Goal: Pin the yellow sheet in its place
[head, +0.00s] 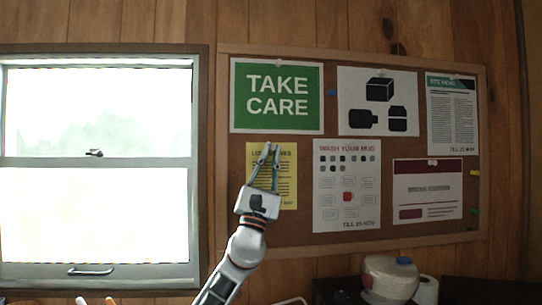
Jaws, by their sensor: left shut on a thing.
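The yellow sheet (289,180) is upright against the lower left of the cork board (305,236), below the green TAKE CARE poster. My left gripper (269,147) comes up from below in front of it. Its fingers cover the middle of the sheet and their tips come together at the sheet's top edge, shut on it. The fingers hide part of the print, and no pin can be made out at the tips. I cannot tell whether the sheet touches the cork. My right gripper is not in view.
The TAKE CARE poster (277,120) is above, and the WASH YOUR MUG sheet (347,215) is close on the right. Small blue (332,92), yellow (474,173) and green (474,211) pins show on the board. A window (95,215) is left. A lidded container (390,280) stands below right.

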